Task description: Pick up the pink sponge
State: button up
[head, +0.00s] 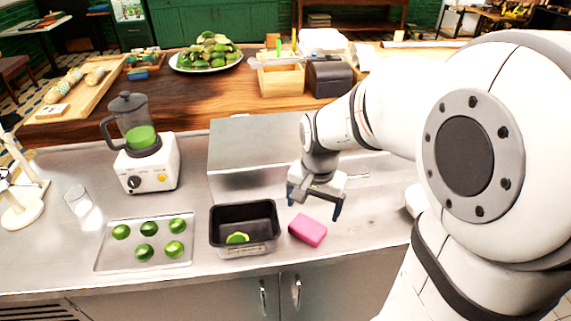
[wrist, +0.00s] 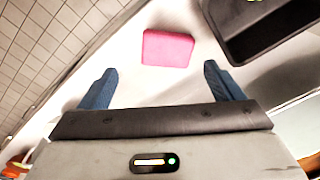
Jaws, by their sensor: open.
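The pink sponge (head: 307,230) lies on the steel counter, just right of a black bin. In the wrist view the sponge (wrist: 167,48) lies ahead of the fingertips, between their lines and apart from both. My gripper (head: 314,205) is above and slightly behind the sponge in the head view, with blue fingers spread and nothing between them. The gripper also shows in the wrist view (wrist: 158,82), open, with a wide gap between its fingers.
The black bin (head: 262,248) holds a cut lime (head: 237,238). A raised steel block (head: 240,140) stands behind the bin. Counter right of the sponge is clear.

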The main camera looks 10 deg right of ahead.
aim_at(308, 226)
jog(key=shift+o, duration=1.2)
jog(key=w+f, duration=0.1)
jog(key=w+f+m, duration=0.1)
jog(key=f, duration=0.1)
jog(key=w+f+m, duration=0.1)
jog(key=shift+w+a+f+g, duration=0.15)
jog(key=shift+f+g, duration=0.1)
jog(key=shift+g, duration=0.15)
jog(key=shift+w+f, duration=0.1)
jog(key=shift+f, duration=0.25)
jog(key=shift+m, duration=0.3)
jog(key=f, duration=0.5)
jog(key=f+p, duration=0.1)
jog(key=f, duration=0.1)
jog(key=shift+d+f, duration=0.25)
jog(key=shift+d, duration=0.05)
jog(key=shift+c, duration=0.2)
